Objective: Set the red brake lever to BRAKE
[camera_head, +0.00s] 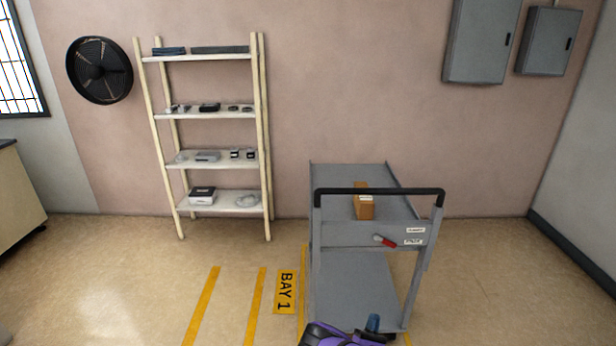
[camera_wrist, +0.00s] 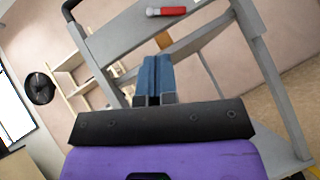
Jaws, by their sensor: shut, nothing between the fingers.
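The red brake lever (camera_head: 389,242) is on the near end panel of a grey cart, below its push handle. In the head view its red grip points right and slightly down from a pale pivot, toward the lower of two small white labels (camera_head: 413,242). The label words are too small to read surely. In the wrist view the lever (camera_wrist: 172,11) shows near the top, ahead of my gripper. My gripper (camera_wrist: 153,80) has its blue fingers shut and empty, apart from the lever. In the head view my gripper (camera_head: 372,322) is low, in front of the cart.
The grey cart (camera_head: 345,290) has a black push handle (camera_head: 380,191) above the lever and a cardboard box (camera_head: 364,212) on its top deck. A shelf rack (camera_head: 205,113) stands at the wall to the left. Floor beside the yellow BAY 1 marking (camera_head: 285,291) is clear.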

